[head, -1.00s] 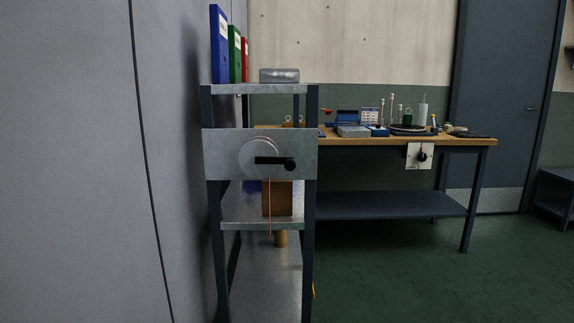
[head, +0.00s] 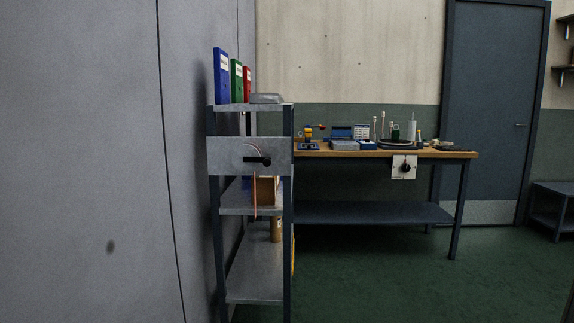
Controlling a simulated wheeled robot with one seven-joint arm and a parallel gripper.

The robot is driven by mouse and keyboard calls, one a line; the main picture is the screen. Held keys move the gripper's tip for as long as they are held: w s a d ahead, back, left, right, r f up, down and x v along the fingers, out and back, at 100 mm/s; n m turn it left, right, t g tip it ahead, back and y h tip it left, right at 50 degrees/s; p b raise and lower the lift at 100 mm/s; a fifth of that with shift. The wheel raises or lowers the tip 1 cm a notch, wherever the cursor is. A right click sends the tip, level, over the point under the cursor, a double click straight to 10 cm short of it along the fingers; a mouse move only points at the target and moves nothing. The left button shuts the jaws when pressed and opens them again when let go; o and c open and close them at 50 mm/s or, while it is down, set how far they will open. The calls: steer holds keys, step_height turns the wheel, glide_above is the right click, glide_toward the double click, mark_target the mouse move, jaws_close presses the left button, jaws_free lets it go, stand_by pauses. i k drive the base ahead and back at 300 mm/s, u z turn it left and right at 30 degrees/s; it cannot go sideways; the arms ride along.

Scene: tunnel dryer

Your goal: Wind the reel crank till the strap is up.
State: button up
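The reel (head: 246,153) is a pale round disc on a grey metal plate at the end of a shelf rack. Its black crank (head: 258,161) points to the right, with a round knob at the end. A thin reddish strap (head: 254,200) hangs below the reel plate, in front of a brown box; where its lower end reaches is hard to tell. My gripper is not in view.
The shelf rack (head: 254,284) stands against a grey wall panel at the left and holds upright binders (head: 221,78) on top. A workbench (head: 440,153) with several tools stands behind to the right, with a white plate and black knob (head: 405,167) on its front.

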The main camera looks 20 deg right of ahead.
mark_target(245, 159)
steer(key=z, duration=0.6)
steer(key=i, duration=0.9)
steer(key=u, duration=2.55)
